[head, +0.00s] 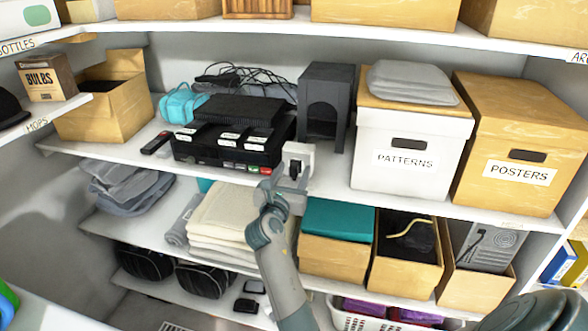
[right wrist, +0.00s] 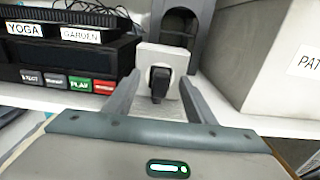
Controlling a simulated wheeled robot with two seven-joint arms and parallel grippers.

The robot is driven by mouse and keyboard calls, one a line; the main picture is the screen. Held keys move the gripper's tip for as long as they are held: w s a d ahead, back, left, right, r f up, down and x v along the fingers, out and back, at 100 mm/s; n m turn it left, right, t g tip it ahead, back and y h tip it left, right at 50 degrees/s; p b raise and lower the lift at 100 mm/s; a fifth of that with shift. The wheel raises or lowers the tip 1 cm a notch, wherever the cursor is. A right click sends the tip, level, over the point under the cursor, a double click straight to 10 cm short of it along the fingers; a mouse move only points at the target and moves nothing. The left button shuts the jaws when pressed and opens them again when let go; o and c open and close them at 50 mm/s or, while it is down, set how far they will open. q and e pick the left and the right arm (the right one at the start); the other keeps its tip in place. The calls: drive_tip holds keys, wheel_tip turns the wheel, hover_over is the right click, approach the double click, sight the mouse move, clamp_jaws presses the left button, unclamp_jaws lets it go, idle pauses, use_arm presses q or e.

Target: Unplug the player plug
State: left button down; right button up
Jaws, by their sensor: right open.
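The black player plug (right wrist: 160,80) sits in a pale socket plate (right wrist: 150,53) in the right wrist view, and its lower part hangs down in front of the plate. In the head view the plug (head: 295,168) shows small and dark against the plate, at the shelf's front edge. The black player (head: 222,150) stands just left of it, with labelled cases on top and coloured buttons in front. My right gripper (right wrist: 160,88) is open, with one finger on either side of the plug and gaps visible on both sides. My left gripper is not in view.
A dark grey arched box (head: 327,98) stands behind the socket. A white PATTERNS box (head: 405,178) is to the right, beside a POSTERS box (head: 530,190). The shelf below holds folded towels (head: 222,222) and open cartons (head: 330,258). Loose cables lie behind the player.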

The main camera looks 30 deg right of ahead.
sight(293, 173)
drive_tip(key=shift+p, duration=0.5)
idle(0.4)
clamp_jaws()
drive_tip(key=shift+s+a, duration=0.1)
drive_tip(key=shift+p+v, duration=1.1)
drive_tip(key=shift+v, duration=1.75)
drive_tip(key=shift+s, duration=0.1)
